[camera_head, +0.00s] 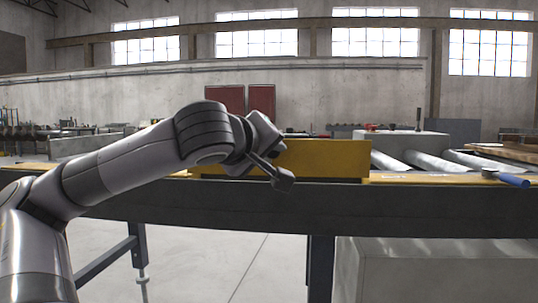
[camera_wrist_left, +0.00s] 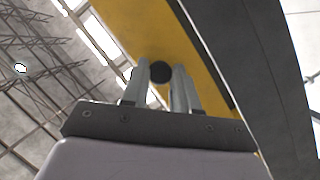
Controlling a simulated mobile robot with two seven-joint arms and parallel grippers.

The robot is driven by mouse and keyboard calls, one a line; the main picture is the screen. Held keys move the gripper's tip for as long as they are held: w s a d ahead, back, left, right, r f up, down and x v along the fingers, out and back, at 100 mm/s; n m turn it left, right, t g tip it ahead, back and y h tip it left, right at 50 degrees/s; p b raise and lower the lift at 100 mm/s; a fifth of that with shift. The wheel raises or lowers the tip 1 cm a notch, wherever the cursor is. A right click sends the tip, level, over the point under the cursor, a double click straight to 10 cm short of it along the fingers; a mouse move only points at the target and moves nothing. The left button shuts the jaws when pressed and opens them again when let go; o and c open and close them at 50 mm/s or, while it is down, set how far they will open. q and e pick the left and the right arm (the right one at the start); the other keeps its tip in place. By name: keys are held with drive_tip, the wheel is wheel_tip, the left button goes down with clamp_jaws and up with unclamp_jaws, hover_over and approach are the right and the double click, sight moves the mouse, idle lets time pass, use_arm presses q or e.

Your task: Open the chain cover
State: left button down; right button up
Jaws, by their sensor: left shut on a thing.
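The chain cover (camera_head: 330,160) is a yellow panel standing upright along the top of the dark conveyor side beam in the head view. In the left wrist view the yellow cover (camera_wrist_left: 140,28) runs diagonally, with a dark round knob (camera_wrist_left: 160,70) on it. My left gripper (camera_head: 272,170) is in front of the cover's left part. Its fingers (camera_wrist_left: 162,80) are on either side of the knob and shut on it. My right gripper is not in view.
The dark conveyor beam (camera_head: 430,208) crosses the view below the cover. Metal rollers (camera_head: 403,162) lie to the right, with a blue-handled tool (camera_head: 512,179) on the ledge. A grey block (camera_head: 440,265) stands below. Floor shows under the beam at left.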

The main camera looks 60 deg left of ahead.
use_arm(q)
drive_tip(key=c, duration=0.9)
unclamp_jaws()
drive_tip(key=v, duration=0.7)
drive_tip(key=shift+d, duration=0.1)
